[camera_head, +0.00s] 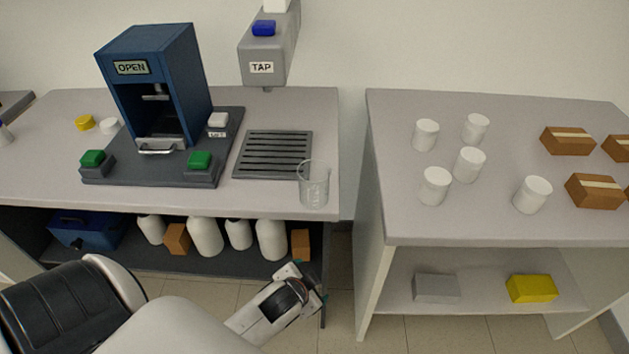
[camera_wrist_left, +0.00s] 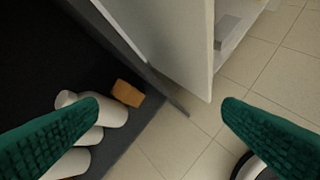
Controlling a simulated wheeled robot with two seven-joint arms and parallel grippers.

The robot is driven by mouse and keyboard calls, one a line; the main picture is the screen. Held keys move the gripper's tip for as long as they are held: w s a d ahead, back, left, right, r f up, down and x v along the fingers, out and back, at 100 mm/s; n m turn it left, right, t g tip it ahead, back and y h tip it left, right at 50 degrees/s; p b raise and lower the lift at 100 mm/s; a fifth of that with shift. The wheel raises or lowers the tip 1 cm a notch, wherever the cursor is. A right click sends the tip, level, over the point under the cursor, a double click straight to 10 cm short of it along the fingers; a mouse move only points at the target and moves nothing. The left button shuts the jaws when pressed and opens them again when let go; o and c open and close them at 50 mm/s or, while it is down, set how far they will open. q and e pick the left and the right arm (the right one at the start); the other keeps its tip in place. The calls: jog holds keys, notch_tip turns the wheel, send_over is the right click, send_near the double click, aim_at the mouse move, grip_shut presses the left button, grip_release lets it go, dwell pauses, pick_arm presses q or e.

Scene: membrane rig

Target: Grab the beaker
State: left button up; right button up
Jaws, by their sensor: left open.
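A clear glass beaker (camera_head: 314,184) stands upright near the front right corner of the left bench, just right of the drain grate. My left gripper (camera_head: 312,284) is below the bench top, in front of the lower shelf's right end, apart from the beaker. In the left wrist view its two green fingers (camera_wrist_left: 160,112) are spread wide with nothing between them. The beaker does not show in the wrist view. My right gripper is in neither view.
A blue press (camera_head: 155,85) marked OPEN and a grey TAP unit (camera_head: 264,62) stand behind. A right-hand table (camera_head: 400,215) holds white jars and brown boxes. A floor gap separates the benches.

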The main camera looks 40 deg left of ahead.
pick_arm(q)
jog(key=w+r+m+t+p, duration=0.1)
jog(key=w+r+m+t, duration=0.3)
jog(key=r, duration=1)
jog(key=w+r+m+t, duration=0.2)
jog(key=w+r+t, duration=0.4)
jog(key=r, duration=0.7)
jog(key=w+d+r+m+t+h, duration=0.2)
jog(key=d+r+m+t+h, duration=0.15)
jog(key=r+m+h, duration=0.7)
jog(key=m+g+y, duration=0.5)
jog(key=m+g, duration=1.4)
jog(key=m, duration=0.7)
send_near(314, 182)
jog(key=w+a+f, duration=0.2)
jog(key=w, duration=0.1)
jog(key=p+x, duration=0.1)
jog(key=x, duration=0.2)
jog(key=p+x, duration=0.1)
jog(key=x, duration=0.2)
jog(key=shift+s+a+f, duration=0.1)
jog(key=shift+s+a, duration=0.1)
jog(key=shift+a, duration=0.05)
jog(key=shift+d+f+p, duration=0.2)
jog(key=shift+f+p, duration=0.2)
jog(key=p+x, duration=0.2)
jog(key=x, duration=0.2)
jog(key=shift+w+f, duration=0.1)
jog(key=shift+f, duration=0.25)
jog(key=c, duration=1.1)
